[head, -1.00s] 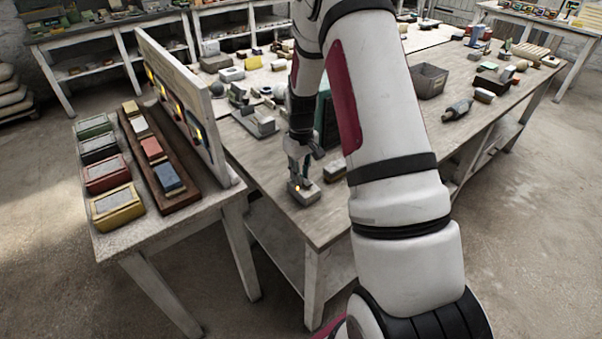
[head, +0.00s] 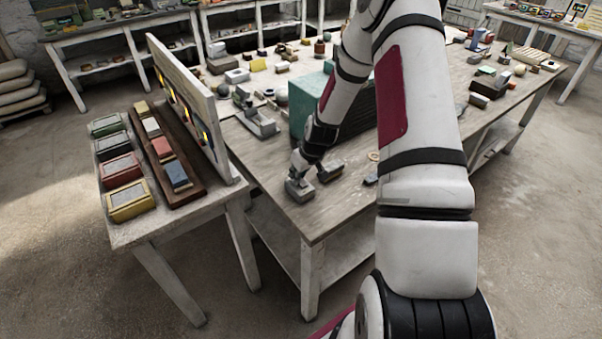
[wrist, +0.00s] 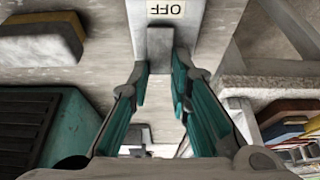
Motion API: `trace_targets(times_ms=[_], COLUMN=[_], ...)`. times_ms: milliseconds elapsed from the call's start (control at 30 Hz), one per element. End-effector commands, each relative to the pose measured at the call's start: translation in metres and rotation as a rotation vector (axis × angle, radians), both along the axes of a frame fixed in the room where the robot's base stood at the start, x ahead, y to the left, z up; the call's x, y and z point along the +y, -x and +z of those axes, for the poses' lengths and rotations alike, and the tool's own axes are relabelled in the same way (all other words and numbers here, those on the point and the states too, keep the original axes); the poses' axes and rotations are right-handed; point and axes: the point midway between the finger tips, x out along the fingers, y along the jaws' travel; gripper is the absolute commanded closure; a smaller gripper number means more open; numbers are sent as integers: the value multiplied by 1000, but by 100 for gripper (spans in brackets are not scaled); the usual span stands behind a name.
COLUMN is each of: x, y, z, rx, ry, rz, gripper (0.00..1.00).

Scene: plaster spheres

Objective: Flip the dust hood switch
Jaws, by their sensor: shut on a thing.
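A small grey switch box (head: 300,192) sits near the front-left corner of the workbench. In the wrist view its pale plate (wrist: 190,22) carries an upside-down OFF label (wrist: 166,8). A grey block-shaped lever (wrist: 160,48) sticks out from it, between my fingertips. My gripper (head: 297,174) reaches down onto the switch box; in the wrist view its teal-padded fingers (wrist: 160,88) are shut on the lever. A teal box with a dark slatted face (head: 303,118), possibly the dust hood, stands behind my gripper. My gripper hides part of the switch.
A dark-based block (head: 330,171) lies just right of the switch. A grey tray-like piece (head: 262,127) lies behind to the left. An upright board (head: 190,105) stands on the side table (head: 150,232) at the left. The bench front edge is close.

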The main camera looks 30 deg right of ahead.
Motion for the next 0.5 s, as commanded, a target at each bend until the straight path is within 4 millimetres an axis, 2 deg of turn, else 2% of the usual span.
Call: trace_targets(times_ms=[200,233,300,500], x=[0,0,0,0], y=[1,1,1,1], z=[-1,-1,-1,0], rx=[4,4,4,3], ry=[-1,-1,-1,-1], rz=[-1,-1,-1,-1], gripper=[100,75,62,62])
